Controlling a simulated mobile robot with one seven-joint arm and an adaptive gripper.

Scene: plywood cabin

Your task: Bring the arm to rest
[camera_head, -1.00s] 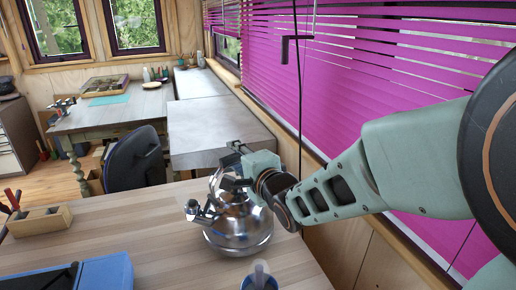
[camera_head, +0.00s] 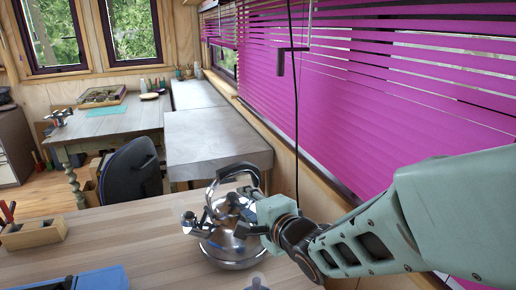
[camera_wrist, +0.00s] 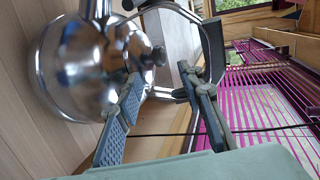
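A shiny metal kettle (camera_head: 232,256) with an arched handle (camera_head: 222,183) stands upright on the wooden table. My gripper (camera_head: 241,209) is at the kettle's right side, close to the handle. In the wrist view, my gripper (camera_wrist: 165,103) has its two padded fingers clearly apart, with no object clamped between them. The kettle body (camera_wrist: 75,70) fills the left of that view, and its handle with a dark grip (camera_wrist: 213,50) curves just beyond the fingertips. I cannot tell whether a finger touches the handle.
A wooden block holder (camera_head: 33,234) and a blue object (camera_head: 95,281) are at the table's left. Magenta blinds (camera_head: 350,125) and a hanging black cord (camera_head: 296,130) are close to my arm at right. A dark chair (camera_head: 133,170) stands behind. The table's middle left is bare.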

